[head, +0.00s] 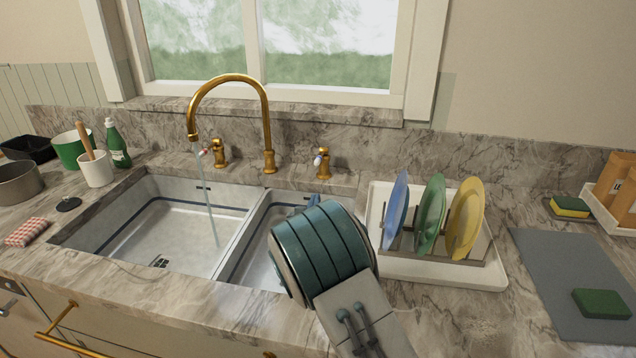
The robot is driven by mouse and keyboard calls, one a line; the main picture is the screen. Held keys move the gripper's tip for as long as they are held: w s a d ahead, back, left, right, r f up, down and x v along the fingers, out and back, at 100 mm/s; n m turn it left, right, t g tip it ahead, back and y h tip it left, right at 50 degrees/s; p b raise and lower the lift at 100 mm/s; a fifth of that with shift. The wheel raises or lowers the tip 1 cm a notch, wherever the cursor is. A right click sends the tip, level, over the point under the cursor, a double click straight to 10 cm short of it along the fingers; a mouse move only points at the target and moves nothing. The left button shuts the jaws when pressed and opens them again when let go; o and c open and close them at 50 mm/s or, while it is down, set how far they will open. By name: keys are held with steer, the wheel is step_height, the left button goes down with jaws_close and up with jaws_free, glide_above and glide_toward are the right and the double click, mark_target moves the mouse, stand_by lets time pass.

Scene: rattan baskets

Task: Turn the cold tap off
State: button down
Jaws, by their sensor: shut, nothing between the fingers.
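The gold faucet (268,118) arches over the double sink, and a stream of water (207,200) runs from its spout into the left basin. A gold tap with a reddish and white tip (219,153) stands left of the spout base. A gold tap with a blue and white tip (323,165), which looks like the cold one, stands to its right. My teal arm reaches over the right basin. Only a small blue part of my gripper (302,205) shows past the arm, below and in front of the right tap and apart from it. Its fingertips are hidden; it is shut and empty.
A white rack (440,270) with blue, green and yellow plates stands close right of my arm. A green bottle (117,146), pots and cups are at the left. A grey mat (560,265) and sponges lie at the right. A window is behind the faucet.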

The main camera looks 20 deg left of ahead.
step_height(320, 180, down, 2)
steer(key=shift+w+d+f+b, duration=0.1)
steer(key=shift+b, duration=0.55)
steer(key=p, duration=0.3)
glide_toward(321, 157)
steer(key=w+f, duration=0.2)
steer(key=w, duration=0.3)
steer(key=shift+w+a, duration=0.15)
steer(key=shift+a, duration=0.15)
steer(key=shift+a+r+p, duration=0.1)
steer(key=shift+p, duration=0.2)
